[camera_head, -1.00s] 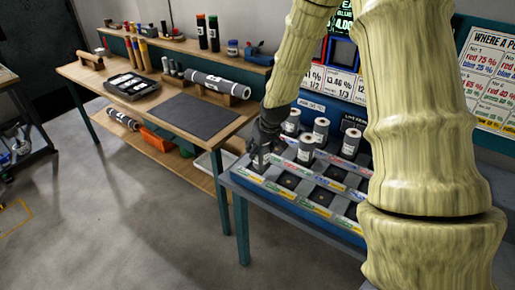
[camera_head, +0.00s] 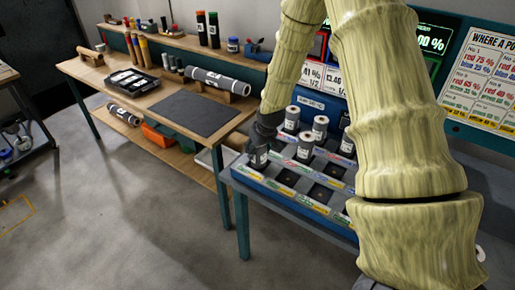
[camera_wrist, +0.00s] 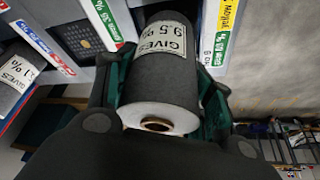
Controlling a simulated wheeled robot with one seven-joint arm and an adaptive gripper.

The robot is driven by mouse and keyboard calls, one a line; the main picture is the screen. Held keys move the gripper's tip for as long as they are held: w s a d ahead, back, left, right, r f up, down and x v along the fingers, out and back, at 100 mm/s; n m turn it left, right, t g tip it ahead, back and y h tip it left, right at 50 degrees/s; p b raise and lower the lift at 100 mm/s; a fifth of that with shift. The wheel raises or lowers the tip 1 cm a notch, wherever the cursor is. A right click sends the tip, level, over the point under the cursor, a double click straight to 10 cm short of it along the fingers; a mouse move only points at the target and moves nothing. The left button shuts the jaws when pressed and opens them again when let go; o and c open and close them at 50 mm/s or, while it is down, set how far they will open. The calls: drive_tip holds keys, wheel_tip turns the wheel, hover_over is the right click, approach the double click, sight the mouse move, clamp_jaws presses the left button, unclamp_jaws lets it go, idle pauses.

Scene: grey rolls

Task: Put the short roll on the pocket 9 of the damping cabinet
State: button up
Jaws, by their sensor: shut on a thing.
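My gripper (camera_head: 260,148) is over the near left corner of the damping cabinet (camera_head: 238,173). It is shut on a grey roll (camera_wrist: 165,72) with a white label reading "GIVES 9.5%"; the roll also shows in the head view (camera_head: 259,160). In the wrist view, dark fingers clasp both sides of the roll, its white end with a brown core facing the camera. The roll's far end is at a pocket between label strips; I cannot tell whether it rests on the floor there. The pocket number is not readable.
Other labelled rolls stand in the cabinet, including one just right of my gripper (camera_head: 305,149) and one behind (camera_head: 292,119). Several front pockets (camera_head: 285,177) are empty. A wooden workbench (camera_head: 85,69) with a dark mat (camera_head: 195,115) stands to the left.

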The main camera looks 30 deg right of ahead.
drive_tip(key=shift+f, duration=0.1)
drive_tip(key=o, duration=1.1)
drive_tip(key=shift+o, duration=0.2)
drive_tip(key=shift+s+r, duration=0.15)
drive_tip(key=shift+r, duration=0.55)
drive_tip(key=b+v, duration=0.2)
drive_tip(key=v, duration=0.8)
drive_tip(key=shift+s+r, duration=0.2)
drive_tip(key=shift+r, duration=0.15)
